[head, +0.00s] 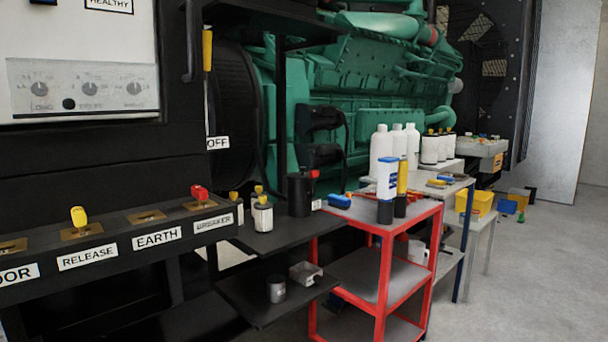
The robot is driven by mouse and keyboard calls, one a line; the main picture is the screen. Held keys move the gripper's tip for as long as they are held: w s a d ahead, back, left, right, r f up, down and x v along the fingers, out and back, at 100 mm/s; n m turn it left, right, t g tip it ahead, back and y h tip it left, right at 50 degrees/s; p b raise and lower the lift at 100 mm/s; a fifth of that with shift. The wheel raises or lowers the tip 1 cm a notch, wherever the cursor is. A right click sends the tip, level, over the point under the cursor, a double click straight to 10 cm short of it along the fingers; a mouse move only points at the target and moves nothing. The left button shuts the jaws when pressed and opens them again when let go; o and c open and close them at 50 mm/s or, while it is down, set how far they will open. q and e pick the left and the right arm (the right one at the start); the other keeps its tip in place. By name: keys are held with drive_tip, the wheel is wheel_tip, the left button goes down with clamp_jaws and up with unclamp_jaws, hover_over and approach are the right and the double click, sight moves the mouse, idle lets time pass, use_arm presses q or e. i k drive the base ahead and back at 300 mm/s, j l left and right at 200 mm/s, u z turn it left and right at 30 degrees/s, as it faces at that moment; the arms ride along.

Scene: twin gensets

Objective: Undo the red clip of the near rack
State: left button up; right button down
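A long dark rack (130,262) runs along the left foreground, with labels reading RELEASE, EARTH and one partly legible, likely BREAKER; a cut-off label ends in OOR. A small red piece (200,193) stands upright on a brass plate at the rack's right end, above the BREAKER label. I cannot tell for certain whether it is the red clip. A yellow piece (78,216) stands on the plate above RELEASE. The EARTH plate (147,216) looks empty. Neither of my grippers is in view.
Dark shelves (283,233) hold a black canister (299,194) with a red part on top, and small containers. A red-framed cart (384,273) carries bottles and a blue item. A green engine (370,90) stands behind. The floor at right (530,290) is clear.

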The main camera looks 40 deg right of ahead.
sight(313, 174)
drive_tip(key=k+l, duration=0.15)
drive_tip(key=l, duration=0.25)
drive_tip(key=k+l, duration=0.15)
drive_tip(key=l, duration=0.2)
drive_tip(key=k+l, duration=0.15)
drive_tip(key=l, duration=0.25)
drive_tip(key=k+l+u, duration=0.1)
drive_tip(key=l, duration=0.3)
drive_tip(key=k+l, duration=0.2)
drive_tip(key=l, duration=0.15)
